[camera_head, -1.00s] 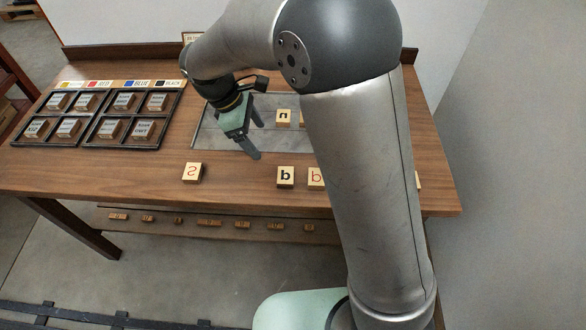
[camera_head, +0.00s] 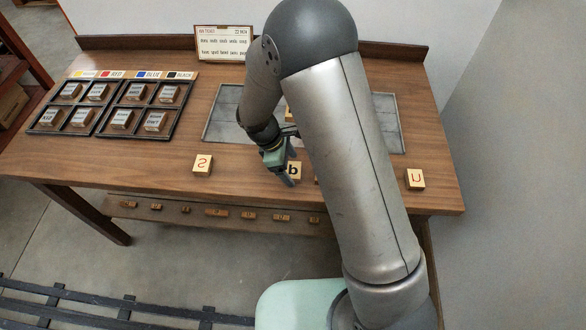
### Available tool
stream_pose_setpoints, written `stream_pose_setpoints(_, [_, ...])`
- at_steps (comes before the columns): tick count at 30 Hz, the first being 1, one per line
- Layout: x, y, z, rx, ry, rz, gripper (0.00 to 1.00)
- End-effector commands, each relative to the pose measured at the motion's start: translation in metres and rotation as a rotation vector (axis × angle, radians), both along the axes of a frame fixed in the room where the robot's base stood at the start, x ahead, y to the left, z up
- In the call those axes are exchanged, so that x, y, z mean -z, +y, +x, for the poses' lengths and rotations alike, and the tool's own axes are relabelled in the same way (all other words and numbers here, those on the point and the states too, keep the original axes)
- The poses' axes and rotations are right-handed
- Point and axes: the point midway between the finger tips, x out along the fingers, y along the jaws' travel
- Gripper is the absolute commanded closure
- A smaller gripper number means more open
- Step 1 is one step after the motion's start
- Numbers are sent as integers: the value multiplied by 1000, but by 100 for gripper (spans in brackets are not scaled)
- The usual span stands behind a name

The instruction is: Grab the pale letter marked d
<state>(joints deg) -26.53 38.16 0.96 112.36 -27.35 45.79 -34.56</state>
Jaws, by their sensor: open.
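A pale wooden block (camera_head: 295,170) with a black letter that reads like b from here sits near the table's front edge. My gripper (camera_head: 287,172) is open and right at this block's left side, with a dark finger in front of it. The fingers cover part of the block. I cannot tell whether they touch it or stand around it. The red-lettered block to its right is almost wholly hidden behind my arm.
A pale block with a red reversed s (camera_head: 202,164) lies to the left, and one with a red u-like letter (camera_head: 415,180) to the right. A grey metal plate (camera_head: 225,112) lies behind. Black trays (camera_head: 97,131) of labelled blocks stand at left. A ticket card (camera_head: 224,43) stands at the back.

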Motion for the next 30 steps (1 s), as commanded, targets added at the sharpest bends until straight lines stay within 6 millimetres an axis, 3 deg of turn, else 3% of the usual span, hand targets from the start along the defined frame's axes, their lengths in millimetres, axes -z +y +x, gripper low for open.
stream_pose_setpoints(10, [11,-4,-1,1,0,0,20])
stream_pose_setpoints(11, [11,-4,-1,1,0,0,26])
stream_pose_setpoints(15, [11,-4,-1,1,0,0,64])
stream_pose_setpoints(16, [11,-4,-1,1,0,0,68])
stream_pose_setpoints(25, [10,-4,0,1,-1,1,68])
stream_pose_setpoints(30, [0,-4,0,0,-3,2,68])
